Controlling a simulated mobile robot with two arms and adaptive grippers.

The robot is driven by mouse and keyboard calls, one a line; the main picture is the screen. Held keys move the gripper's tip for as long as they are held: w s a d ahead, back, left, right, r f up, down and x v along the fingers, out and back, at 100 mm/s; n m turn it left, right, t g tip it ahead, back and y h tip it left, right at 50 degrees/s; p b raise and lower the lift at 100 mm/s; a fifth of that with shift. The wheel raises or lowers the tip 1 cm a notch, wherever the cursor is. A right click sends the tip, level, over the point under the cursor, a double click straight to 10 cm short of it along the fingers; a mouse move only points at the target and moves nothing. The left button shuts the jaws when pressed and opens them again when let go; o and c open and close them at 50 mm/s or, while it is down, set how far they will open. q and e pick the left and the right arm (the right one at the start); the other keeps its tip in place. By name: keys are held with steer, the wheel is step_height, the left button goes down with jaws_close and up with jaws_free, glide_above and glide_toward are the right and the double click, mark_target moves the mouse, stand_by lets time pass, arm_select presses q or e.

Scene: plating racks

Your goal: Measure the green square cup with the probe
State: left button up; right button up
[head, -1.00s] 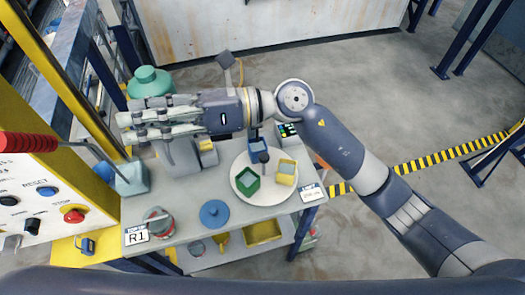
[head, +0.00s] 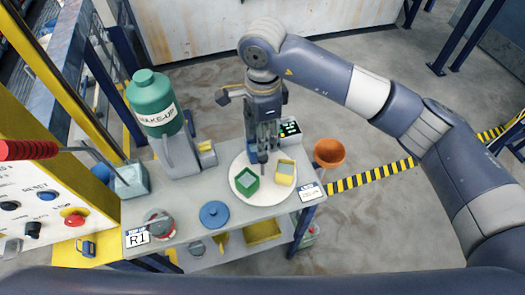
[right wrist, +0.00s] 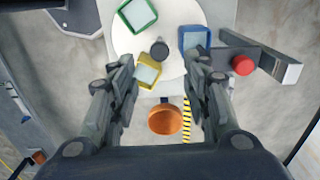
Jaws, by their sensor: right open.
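The green square cup (head: 245,183) stands on a round white plate (head: 262,199), with a yellow square cup (head: 285,172) to its right. A blue square cup (right wrist: 194,39) shows in the right wrist view and is mostly hidden behind my gripper in the head view. A dark round knob (right wrist: 159,50) stands among the cups; I cannot tell whether it is the probe. My right gripper (head: 263,150) points down over the plate, behind the green cup. Its fingers are apart and empty in the right wrist view (right wrist: 163,70). My left gripper is not in view.
An orange funnel (head: 329,153) is at the right. A green canister (head: 153,104), a blue lid (head: 214,214) and a grey can with a red band (head: 158,223) stand to the left. The bench front is partly clear.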

mark_target(263, 157)
step_height(263, 157, down, 7)
steer(key=shift+f+p, duration=0.1)
steer(key=shift+p, duration=1.15)
steer(key=shift+f, duration=0.7)
jaws_close()
